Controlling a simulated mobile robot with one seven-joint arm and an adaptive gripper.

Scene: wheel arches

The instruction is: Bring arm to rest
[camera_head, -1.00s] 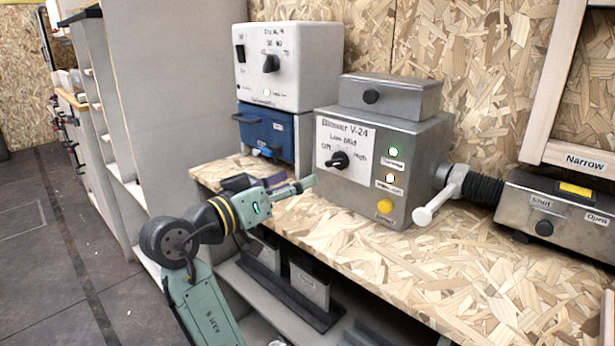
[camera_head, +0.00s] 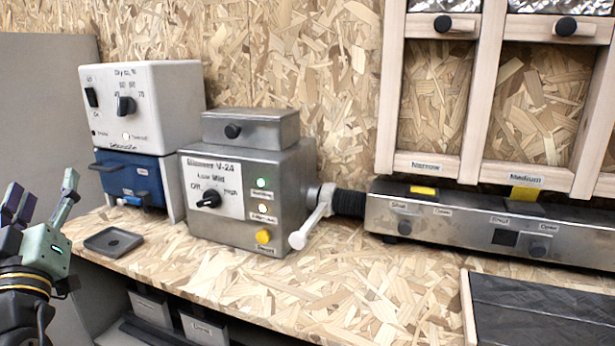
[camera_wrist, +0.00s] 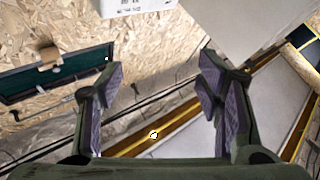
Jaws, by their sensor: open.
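My gripper (camera_head: 42,203) is at the far left edge of the head view. It points upward, left of the bench, with its two fingers apart. In the wrist view my gripper (camera_wrist: 162,85) shows its purple-padded fingers spread with nothing between them. The rest of my arm is mostly cut off by the left edge of the head view.
A wooden bench top (camera_head: 330,300) carries a white control box (camera_head: 150,105) on a blue unit (camera_head: 128,180), a grey blower box (camera_head: 225,210) and a small dark tray (camera_head: 113,241). A metal duct (camera_head: 460,225) runs along the right.

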